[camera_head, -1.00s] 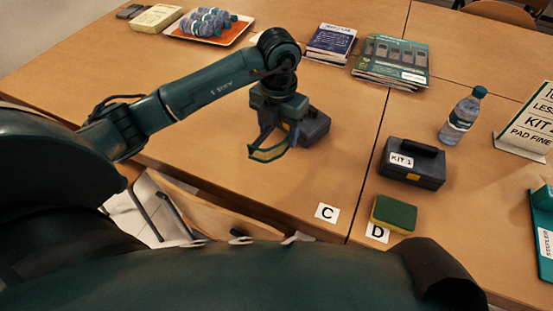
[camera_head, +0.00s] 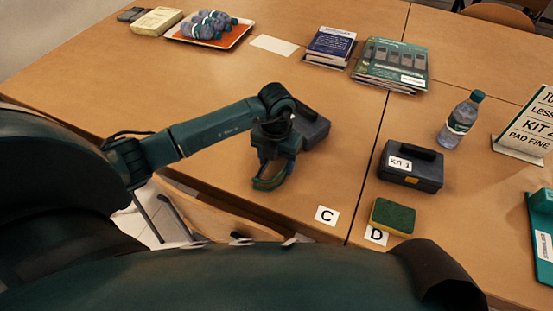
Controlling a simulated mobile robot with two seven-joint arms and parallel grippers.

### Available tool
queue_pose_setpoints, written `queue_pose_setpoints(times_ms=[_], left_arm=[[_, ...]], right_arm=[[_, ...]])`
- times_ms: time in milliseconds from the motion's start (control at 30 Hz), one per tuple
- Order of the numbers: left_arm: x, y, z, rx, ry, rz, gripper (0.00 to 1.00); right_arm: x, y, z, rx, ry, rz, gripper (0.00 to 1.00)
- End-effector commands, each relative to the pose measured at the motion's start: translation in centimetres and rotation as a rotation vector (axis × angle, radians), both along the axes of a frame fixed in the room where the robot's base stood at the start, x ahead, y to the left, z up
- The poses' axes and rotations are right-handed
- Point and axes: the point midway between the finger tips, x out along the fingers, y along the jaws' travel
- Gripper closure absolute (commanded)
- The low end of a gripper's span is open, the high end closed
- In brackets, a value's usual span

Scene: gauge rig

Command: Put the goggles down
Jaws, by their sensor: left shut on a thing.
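The goggles, green-rimmed with a dark lens (camera_head: 270,183), are in the fingers of my left gripper (camera_head: 268,168), which points down over the near part of the table left of the card marked C (camera_head: 327,215). They are low, at or just above the table top; I cannot tell whether they touch it. The gripper hides part of them. My right gripper is not in view.
A dark case (camera_head: 314,127) stands right behind my left gripper. The KIT 1 case (camera_head: 411,165), a sponge (camera_head: 393,215) by card D (camera_head: 376,235) and a bottle (camera_head: 461,118) are to the right.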

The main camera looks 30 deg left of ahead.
Motion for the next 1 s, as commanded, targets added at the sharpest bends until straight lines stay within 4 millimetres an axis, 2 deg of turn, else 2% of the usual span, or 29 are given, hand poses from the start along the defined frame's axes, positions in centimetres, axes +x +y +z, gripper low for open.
queue_pose_setpoints(times_ms=[267,300,533,800,900,1000], left_arm=[[0.0,0.0,-0.4,-0.001,-0.001,0.0,0.65],[0.0,0.0,-0.2,-0.001,-0.001,0.0,0.4],[0.0,0.0,-0.2,-0.001,-0.001,0.0,0.21],[0.0,0.0,0.0,-0.001,-0.001,0.0,0.2],[0.1,0.0,0.7,-0.002,-0.004,0.0,0.2],[0.2,0.0,2.3,-0.001,-0.006,0.0,0.2]], right_arm=[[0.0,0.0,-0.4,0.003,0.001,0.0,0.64],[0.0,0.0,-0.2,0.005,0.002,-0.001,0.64],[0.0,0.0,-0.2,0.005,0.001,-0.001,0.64],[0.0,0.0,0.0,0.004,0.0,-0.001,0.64],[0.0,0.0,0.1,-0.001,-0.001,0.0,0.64],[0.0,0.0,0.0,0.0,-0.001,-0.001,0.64]])
